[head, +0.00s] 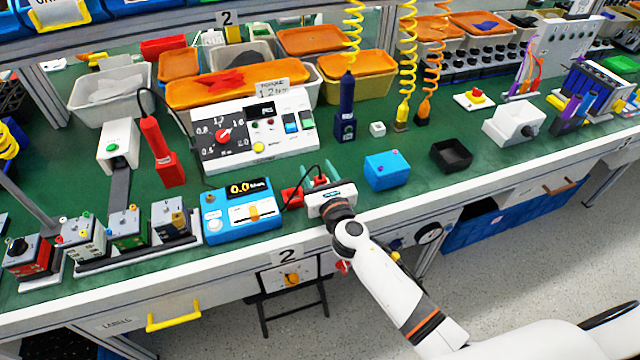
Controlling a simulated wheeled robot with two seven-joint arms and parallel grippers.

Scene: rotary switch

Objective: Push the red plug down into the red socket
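My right gripper (318,176) reaches in from the lower right to the table's front edge, its teal fingers pointing away over the green top. A small red piece (321,181), probably the red plug, shows between the fingers, where a black cable ends. I cannot tell whether the fingers touch it. The cable runs from the blue meter box (241,212) with a yellow display. My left gripper is not in view.
A white panel with a red dial (223,136) stands behind the meter. A blue box (387,170) and a black tray (451,155) stand to the right. A red handheld tool (160,152) stands at the left. Coiled yellow cords hang behind. Some green tabletop is clear between these.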

